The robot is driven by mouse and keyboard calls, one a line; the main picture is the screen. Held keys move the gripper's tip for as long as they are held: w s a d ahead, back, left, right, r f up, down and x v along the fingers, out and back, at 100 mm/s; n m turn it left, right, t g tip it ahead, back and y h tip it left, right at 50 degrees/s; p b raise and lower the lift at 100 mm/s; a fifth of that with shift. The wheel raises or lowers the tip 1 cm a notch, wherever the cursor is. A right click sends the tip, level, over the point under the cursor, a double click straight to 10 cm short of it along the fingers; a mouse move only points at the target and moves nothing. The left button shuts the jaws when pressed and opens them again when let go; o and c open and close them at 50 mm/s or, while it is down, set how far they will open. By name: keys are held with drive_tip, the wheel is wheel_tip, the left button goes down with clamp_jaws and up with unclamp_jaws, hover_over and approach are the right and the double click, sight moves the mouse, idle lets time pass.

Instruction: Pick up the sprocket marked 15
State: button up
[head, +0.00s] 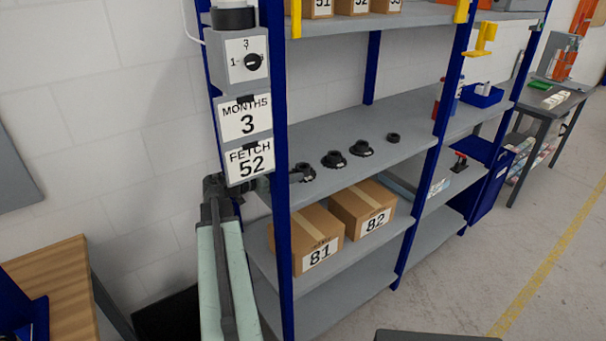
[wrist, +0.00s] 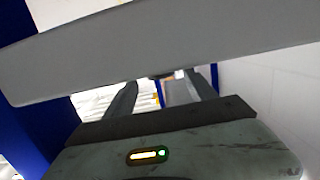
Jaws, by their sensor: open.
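Several dark sprockets lie in a row on the grey middle shelf (head: 345,128) in the head view. The nearest sprocket (head: 306,172) is beside the blue post, then a second (head: 334,159), a third (head: 361,148) and a small one (head: 393,137). No number 15 is readable on any of them. My gripper (wrist: 160,92) shows in the wrist view with its two dark fingers apart and nothing seen between them.
A blue post (head: 278,130) with signs reading MONTHS 3 and FETCH 52 stands close to my arm. Boxes 81 (head: 318,252) and 82 (head: 374,222) sit on the shelf below. A wooden table (head: 50,285) is at left.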

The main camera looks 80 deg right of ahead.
sight(297, 168)
drive_tip(key=x, duration=0.4)
drive_tip(key=shift+d+f+b, duration=0.1)
drive_tip(key=shift+f+b, duration=0.05)
drive_tip(key=shift+b, duration=0.15)
drive_tip(key=c, duration=1.4)
clamp_jaws()
drive_tip(key=shift+r+p, duration=0.75)
drive_tip(key=shift+r, duration=0.05)
drive_tip(key=shift+w+a+r, duration=0.15)
drive_tip(key=shift+w+a, duration=0.05)
drive_tip(key=shift+a, duration=0.05)
drive_tip(key=f+v, duration=0.2)
drive_tip(key=v, duration=1.3)
drive_tip(key=f+v, duration=0.3)
drive_tip(key=v, duration=1.3)
drive_tip(key=shift+w+a, duration=0.25)
drive_tip(key=shift+a, duration=0.05)
